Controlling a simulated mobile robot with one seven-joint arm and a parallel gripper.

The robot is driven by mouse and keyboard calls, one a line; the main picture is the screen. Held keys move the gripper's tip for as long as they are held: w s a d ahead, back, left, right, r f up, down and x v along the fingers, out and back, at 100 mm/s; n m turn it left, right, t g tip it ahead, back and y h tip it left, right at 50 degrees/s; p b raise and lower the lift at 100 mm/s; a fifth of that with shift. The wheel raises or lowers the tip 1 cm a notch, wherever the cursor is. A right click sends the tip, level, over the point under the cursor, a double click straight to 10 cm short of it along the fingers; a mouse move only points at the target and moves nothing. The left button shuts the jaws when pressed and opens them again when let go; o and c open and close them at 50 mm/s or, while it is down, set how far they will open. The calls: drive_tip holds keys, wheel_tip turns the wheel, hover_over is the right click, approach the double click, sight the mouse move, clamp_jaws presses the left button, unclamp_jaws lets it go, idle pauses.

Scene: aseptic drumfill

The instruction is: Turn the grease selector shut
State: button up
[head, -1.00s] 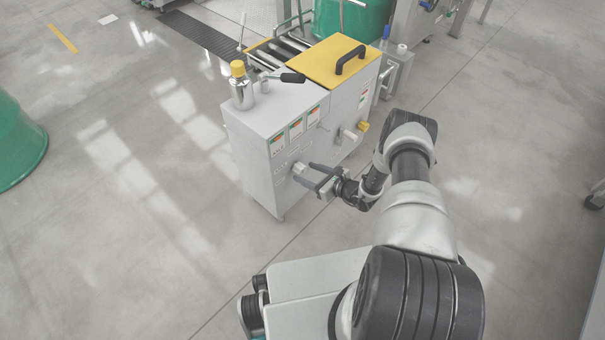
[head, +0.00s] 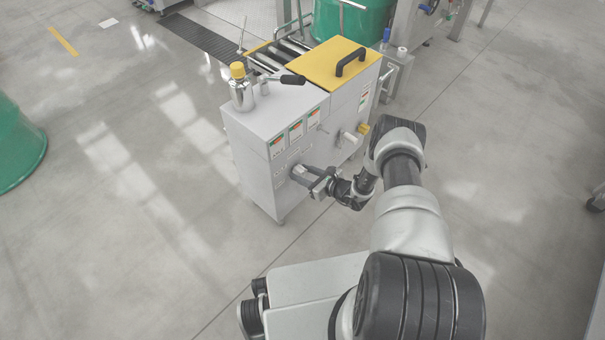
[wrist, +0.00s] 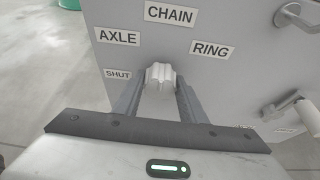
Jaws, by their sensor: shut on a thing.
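The grease selector (wrist: 159,72) is a small pale ribbed knob on the front of the grey cabinet (head: 262,186). In the wrist view, labels stand around it: SHUT (wrist: 118,74) at left, AXLE (wrist: 117,36) at upper left, CHAIN (wrist: 170,13) above and RING (wrist: 213,49) at upper right. My gripper (wrist: 159,92) is shut on the knob, one finger on each side. In the head view my gripper (head: 300,176) meets the cabinet low on its front and hides the knob. Which label the knob points at, I cannot tell.
A yellow lid (head: 325,62) with a black handle and a yellow-capped bottle (head: 240,88) are on the cabinet top. A white handle (wrist: 297,108) sticks out right of the labels. A green drum (head: 16,146) stands far left. Floor around the cabinet is clear.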

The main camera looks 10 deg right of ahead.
drive_tip(key=n+t+h+p, duration=0.1)
drive_tip(key=n, duration=0.1)
drive_tip(key=shift+s+n+p, duration=0.1)
drive_tip(key=shift+n+p, duration=0.25)
drive_tip(key=shift+n, duration=0.05)
drive_tip(key=n+t+h+p, duration=0.1)
drive_tip(key=n+t, duration=0.1)
drive_tip(key=n, duration=0.1)
drive_tip(key=shift+a+h, duration=0.1)
drive_tip(key=shift+h, duration=0.3)
drive_tip(key=n, duration=0.1)
drive_tip(key=n+t, duration=0.1)
drive_tip(key=n+t+b, duration=0.1)
drive_tip(key=n, duration=0.1)
drive_tip(key=shift+f+h, duration=0.3)
drive_tip(key=shift+h, duration=0.1)
drive_tip(key=shift+r+n+t+b, duration=0.1)
drive_tip(key=shift+n+t+b, duration=0.3)
drive_tip(key=shift+n+b, duration=0.4)
drive_tip(key=o, duration=1)
drive_tip(key=shift+s, duration=0.1)
